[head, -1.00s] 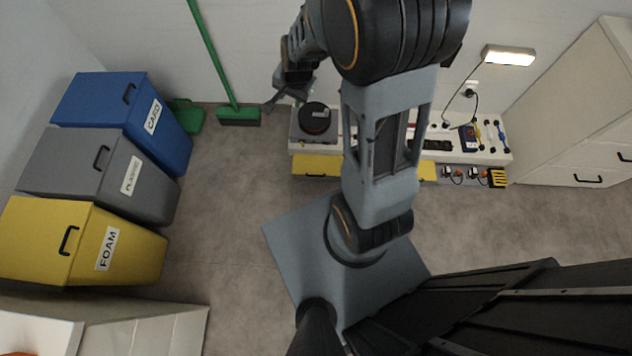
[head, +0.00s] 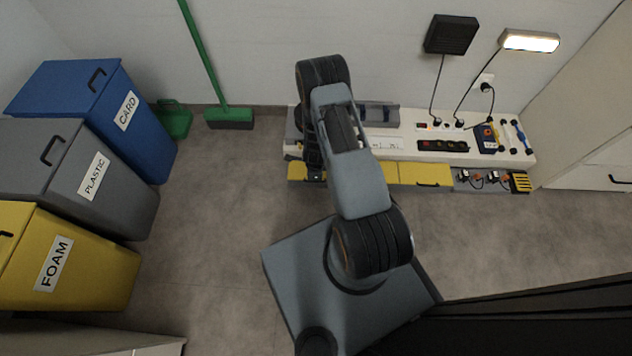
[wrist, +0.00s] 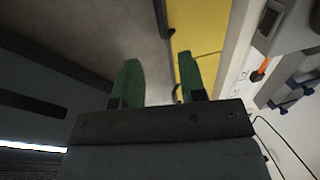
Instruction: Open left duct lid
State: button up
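A low white bench (head: 400,158) stands against the back wall with yellow panels along its front. I cannot tell for sure which part is the left duct lid. The left yellow panel (head: 297,172) is mostly hidden behind my arm; the right yellow panel (head: 420,172) has a dark handle. In the wrist view, my gripper (wrist: 158,78) has two green fingers apart with nothing seen between them. A yellow panel (wrist: 205,35) with a dark bar handle (wrist: 161,18) lies beyond the fingertips. In the head view my gripper is hidden by the arm.
Blue card (head: 85,110), grey plastic (head: 70,165) and yellow foam (head: 60,260) bins stand at left. A green broom (head: 229,118) and dustpan (head: 174,119) are by the wall. A lit lamp (head: 530,41) is above the bench. Floor (head: 220,230) is clear in front.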

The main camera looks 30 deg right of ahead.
aim_at(316, 181)
jog(key=f+b, duration=0.1)
jog(key=f, duration=0.2)
jog(key=w+f+b, duration=0.1)
jog(key=f, duration=0.3)
jog(key=d+f+b, duration=0.1)
jog(key=f, duration=0.2)
jog(key=shift+w+f+b, duration=0.3)
jog(key=shift+w+b, duration=0.1)
grip_shut()
